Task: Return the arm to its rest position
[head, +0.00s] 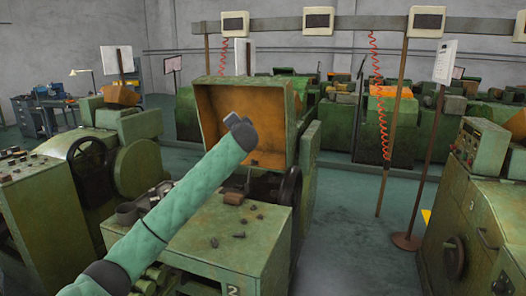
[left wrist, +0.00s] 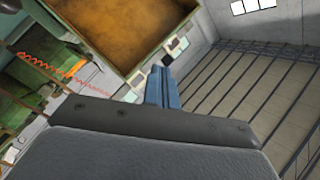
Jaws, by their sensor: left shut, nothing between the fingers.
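My left arm (head: 170,215), in a green padded sleeve, reaches up from the bottom left of the head view. It passes in front of a green machine. Its dark grey end (head: 240,130) is raised in front of the machine's open, rusty orange-brown hood (head: 212,108). The gripper is mostly hidden behind the wrist there. In the left wrist view, the blue-grey fingers of my left gripper (left wrist: 162,88) are together, shut and empty. They point up toward the hood (left wrist: 125,30), with the ceiling or wall beyond. My right gripper is not in view.
The machine's flat green top (head: 220,235) holds several small dark parts, with a black handwheel (head: 290,185) at its right. More green machines stand left and right. A sign post (head: 427,150) stands at the right. The grey-green floor (head: 365,220) is clear between the machines.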

